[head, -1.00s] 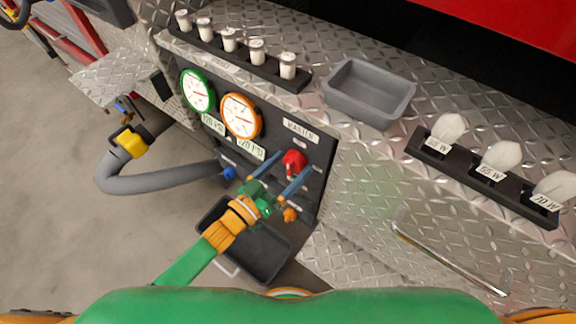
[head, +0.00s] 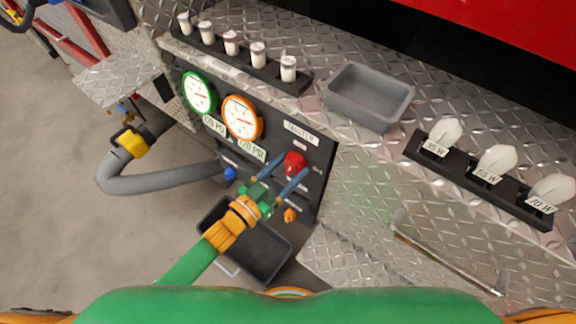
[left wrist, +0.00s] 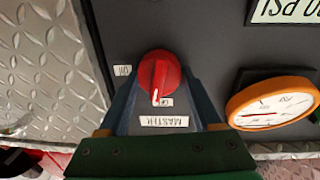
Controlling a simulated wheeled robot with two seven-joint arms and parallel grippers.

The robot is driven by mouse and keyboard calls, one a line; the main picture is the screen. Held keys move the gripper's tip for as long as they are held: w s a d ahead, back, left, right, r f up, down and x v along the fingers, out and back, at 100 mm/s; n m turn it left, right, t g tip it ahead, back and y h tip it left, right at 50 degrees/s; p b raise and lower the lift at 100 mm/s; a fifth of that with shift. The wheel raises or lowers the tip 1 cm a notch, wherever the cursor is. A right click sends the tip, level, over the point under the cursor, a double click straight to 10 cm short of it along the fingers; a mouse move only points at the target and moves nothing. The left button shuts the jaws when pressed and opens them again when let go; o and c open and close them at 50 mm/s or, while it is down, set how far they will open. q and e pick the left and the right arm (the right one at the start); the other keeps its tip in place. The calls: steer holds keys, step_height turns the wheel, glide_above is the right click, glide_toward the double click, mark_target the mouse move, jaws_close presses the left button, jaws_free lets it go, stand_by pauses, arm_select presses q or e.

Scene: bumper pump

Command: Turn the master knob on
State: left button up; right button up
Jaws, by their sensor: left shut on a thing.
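The red master knob (head: 294,163) is on the dark pump panel, below the MASTER label (head: 300,133). My left gripper (head: 293,164) reaches it from below, with a blue finger on either side. In the left wrist view the knob (left wrist: 158,73) sits between the two fingers of my left gripper (left wrist: 160,85), which are shut on it. Its white mark points down in that view, at a small label partly hidden by the knob. Another small label (left wrist: 122,71) is left of the knob. My right gripper is not in view.
A green-rimmed gauge (head: 199,92) and an orange-rimmed gauge (head: 242,118) are left of the knob. Blue (head: 230,173) and orange (head: 290,215) knobs sit lower. A grey hose (head: 150,181) curves at left. A black bin (head: 285,262) is below; a grey tray (head: 345,107) is on the ledge.

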arm_select(q)
steer(key=m+p, duration=0.1)
steer(key=m, duration=0.2)
steer(key=shift+r+m, duration=0.1)
steer(key=shift+m, duration=0.2)
steer(key=m, duration=0.3)
steer(key=shift+s+d+y, duration=0.1)
steer(key=shift+y, duration=0.3)
steer(key=m, duration=0.3)
steer(key=shift+m, duration=0.4)
steer(key=shift+m+y, duration=0.4)
steer(key=shift+m, duration=1.5)
steer(key=o, duration=1.4)
steer(key=shift+d, duration=0.1)
steer(key=shift+c, duration=0.2)
steer(key=v, duration=0.7)
